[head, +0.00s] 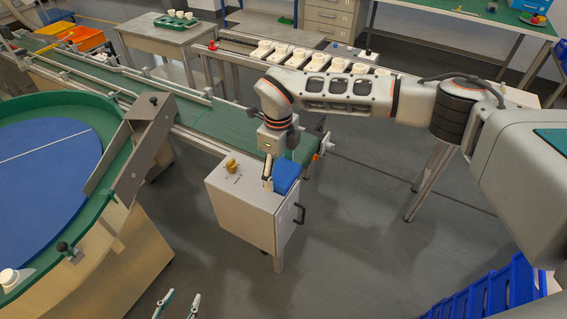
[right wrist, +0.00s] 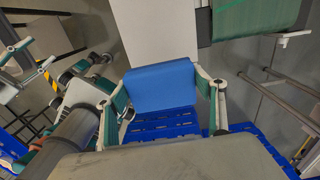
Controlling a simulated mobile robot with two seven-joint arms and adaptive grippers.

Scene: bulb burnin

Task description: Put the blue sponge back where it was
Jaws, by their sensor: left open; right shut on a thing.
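The blue sponge (head: 287,173) is between the fingers of my right gripper (head: 273,181), at the right side of the white cabinet's top (head: 238,193). In the right wrist view the sponge (right wrist: 160,83) is a plain blue block, with a finger of my right gripper (right wrist: 162,97) on each side, shut on it. I cannot tell whether the sponge touches the cabinet top. My left gripper (head: 183,297) is open and empty at the bottom edge of the head view, away from the cabinet.
A green conveyor (head: 225,127) runs just behind. A round blue table (head: 45,180) with a green rim is at left. Blue bins (head: 490,296) are at bottom right. The floor between is clear.

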